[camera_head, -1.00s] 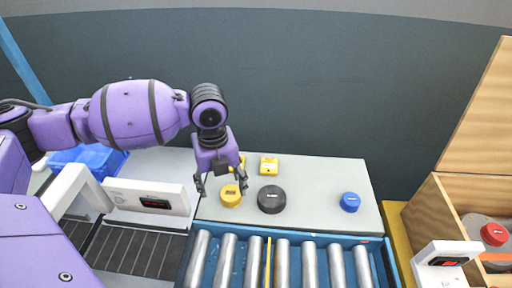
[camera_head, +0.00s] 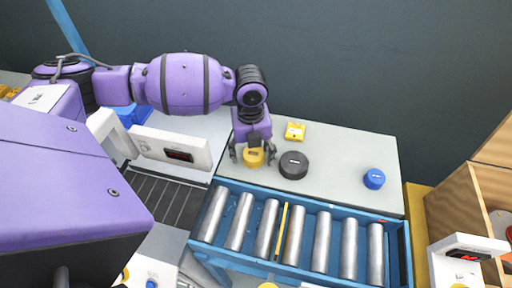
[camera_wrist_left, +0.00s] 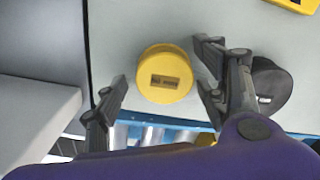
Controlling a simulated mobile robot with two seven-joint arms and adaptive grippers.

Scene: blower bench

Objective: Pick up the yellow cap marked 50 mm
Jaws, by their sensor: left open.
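The yellow cap (camera_head: 254,159) stands on the light grey bench top, left of a black cap. It also shows in the left wrist view (camera_wrist_left: 165,75), with a small label on top too blurred to read. My left gripper (camera_head: 252,154) is open and empty above the bench, its fingers to either side of the yellow cap. In the left wrist view the cap lies between and slightly beyond the fingertips (camera_wrist_left: 160,82); I cannot tell the remaining height. The right finger is close to the black cap (camera_wrist_left: 270,86). My right gripper is not in view.
A blue cap (camera_head: 373,179) stands at the right of the bench and a yellow block (camera_head: 295,131) behind the black cap. A blue-framed roller conveyor (camera_head: 321,243) runs along the front. A white scanner-like arch (camera_head: 170,148) stands left, a wooden crate (camera_head: 455,205) right.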

